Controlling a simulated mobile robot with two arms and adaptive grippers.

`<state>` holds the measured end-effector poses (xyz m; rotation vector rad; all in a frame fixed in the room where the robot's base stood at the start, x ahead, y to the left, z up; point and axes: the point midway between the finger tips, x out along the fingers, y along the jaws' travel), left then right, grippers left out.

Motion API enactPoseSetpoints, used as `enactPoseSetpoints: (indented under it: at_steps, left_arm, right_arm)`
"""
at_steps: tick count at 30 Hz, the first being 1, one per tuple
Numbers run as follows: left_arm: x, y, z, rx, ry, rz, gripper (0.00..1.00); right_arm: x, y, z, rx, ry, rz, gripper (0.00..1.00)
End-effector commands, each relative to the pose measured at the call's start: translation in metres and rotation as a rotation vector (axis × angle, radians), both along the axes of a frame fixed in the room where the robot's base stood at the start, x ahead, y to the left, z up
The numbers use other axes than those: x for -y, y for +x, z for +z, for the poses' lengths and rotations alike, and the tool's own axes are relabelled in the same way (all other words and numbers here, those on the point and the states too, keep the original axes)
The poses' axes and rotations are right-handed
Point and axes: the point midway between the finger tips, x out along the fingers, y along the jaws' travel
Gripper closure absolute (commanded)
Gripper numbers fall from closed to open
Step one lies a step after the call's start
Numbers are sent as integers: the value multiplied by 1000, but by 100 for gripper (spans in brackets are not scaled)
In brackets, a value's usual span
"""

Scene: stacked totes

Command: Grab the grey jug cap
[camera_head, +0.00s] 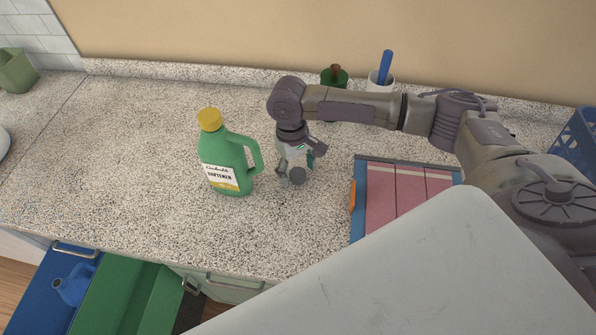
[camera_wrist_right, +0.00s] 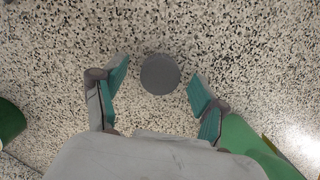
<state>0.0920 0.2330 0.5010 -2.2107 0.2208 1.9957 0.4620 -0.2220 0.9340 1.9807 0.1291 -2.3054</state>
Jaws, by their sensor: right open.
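The grey jug cap (camera_wrist_right: 160,74) is a round dark grey disc on the speckled counter. In the head view the cap (camera_head: 298,175) lies right of the green jug, just below my right gripper. My right gripper (camera_head: 297,172) points down over it, open. In the right wrist view its teal-padded fingers (camera_wrist_right: 156,95) stand apart on either side of the cap, with nothing held. The green softener jug (camera_head: 226,178) stands upright left of the gripper and wears a yellow cap (camera_head: 209,119). My left gripper is not in view.
A blue-edged tray (camera_head: 357,210) with reddish panels lies right of the gripper, with an orange item (camera_head: 352,196) at its edge. A white cup (camera_head: 380,82) with a blue handle stands behind. A blue jug (camera_head: 74,287) is in the blue tote lower left. The left counter is clear.

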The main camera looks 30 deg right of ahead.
Motion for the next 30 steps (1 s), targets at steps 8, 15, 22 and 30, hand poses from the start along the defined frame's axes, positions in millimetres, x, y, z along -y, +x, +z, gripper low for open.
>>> enactPoseSetpoints:
  at_steps: [8,15,22,30]
  left_arm:
    - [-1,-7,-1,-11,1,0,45]
    - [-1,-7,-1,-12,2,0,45]
    - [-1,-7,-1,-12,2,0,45]
    - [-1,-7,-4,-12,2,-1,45]
  right_arm:
    - [0,0,-2,2,1,0,33]
    - [0,0,-2,2,0,0,71]
    - [0,0,-1,2,0,0,74]
    - [0,1,8,5,1,-1,74]
